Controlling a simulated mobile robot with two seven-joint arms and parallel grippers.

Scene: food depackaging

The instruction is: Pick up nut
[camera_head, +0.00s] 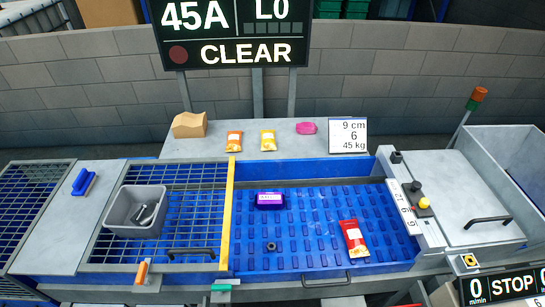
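A small dark nut (271,246) lies flat on the blue ribbed bed (300,228), left of its middle and towards the front. Nothing covers it. A purple package (270,201) lies behind it, and a red and yellow packet (354,239) lies to its right, both apart from it. Neither of my grippers shows in the head view.
A yellow bar (230,215) borders the bed on the left. A grey bin (112,212) with dark items stands on the grid to the left. A grey panel with a black handle (487,220) lies right. Packets lie on the rear shelf (212,145).

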